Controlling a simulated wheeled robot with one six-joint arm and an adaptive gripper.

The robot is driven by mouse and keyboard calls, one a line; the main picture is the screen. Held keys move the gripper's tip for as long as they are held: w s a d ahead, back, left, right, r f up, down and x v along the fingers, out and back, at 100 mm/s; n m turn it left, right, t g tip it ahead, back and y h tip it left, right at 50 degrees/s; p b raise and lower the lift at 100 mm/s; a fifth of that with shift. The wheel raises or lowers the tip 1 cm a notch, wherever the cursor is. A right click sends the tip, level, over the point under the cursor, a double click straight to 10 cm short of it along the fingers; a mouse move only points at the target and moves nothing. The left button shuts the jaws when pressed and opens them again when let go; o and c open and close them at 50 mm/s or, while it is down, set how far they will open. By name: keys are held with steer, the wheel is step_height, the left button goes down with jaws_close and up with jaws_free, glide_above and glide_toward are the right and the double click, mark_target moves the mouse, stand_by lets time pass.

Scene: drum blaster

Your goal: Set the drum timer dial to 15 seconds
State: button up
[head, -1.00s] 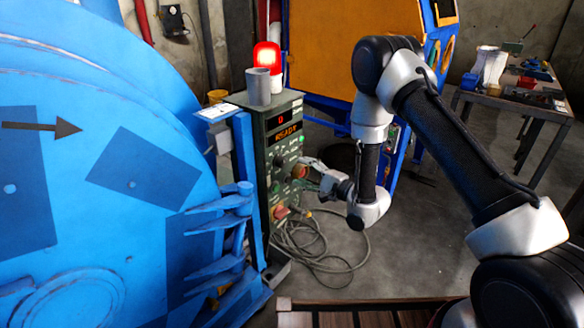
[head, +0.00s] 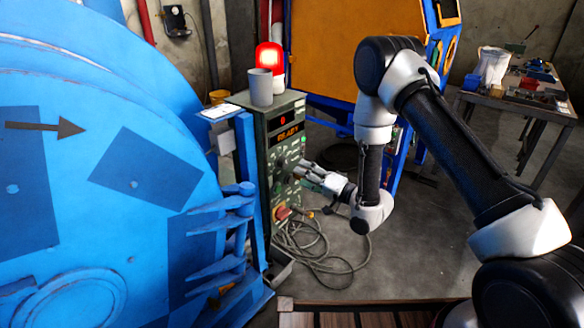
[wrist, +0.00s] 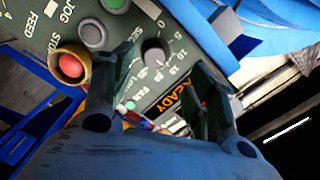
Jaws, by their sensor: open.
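The timer dial (wrist: 154,52) is a dark round knob on the green panel, with a number scale and "SEC" lettering beside it. In the wrist view it shows beyond and between the fingertips of my gripper (wrist: 163,75). The fingers are open and empty, one on each side of the dial's line; I cannot tell whether either touches it. I cannot read its setting for sure. In the head view my gripper (head: 302,172) is at the front of the control box (head: 258,143). The box's display (head: 284,134) reads READY.
A red button (wrist: 70,64) in a yellowish collar and grey buttons (wrist: 92,35) lie close to the left finger. The blue drum (head: 100,190) fills the left. A cup (head: 260,87) and lit red beacon (head: 269,62) top the box. Cables (head: 315,250) lie on the floor.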

mark_target(286, 164)
steer(key=w+a+n, duration=0.2)
steer(key=n, duration=0.2)
steer(key=w+a+n, duration=0.2)
steer(key=n, duration=0.3)
steer(key=w+a+n, duration=0.2)
steer(key=n, duration=0.3)
steer(key=shift+a+f, duration=0.1)
steer(key=shift+a, duration=0.05)
steer(key=shift+c, duration=0.4)
steer(key=c, duration=0.9)
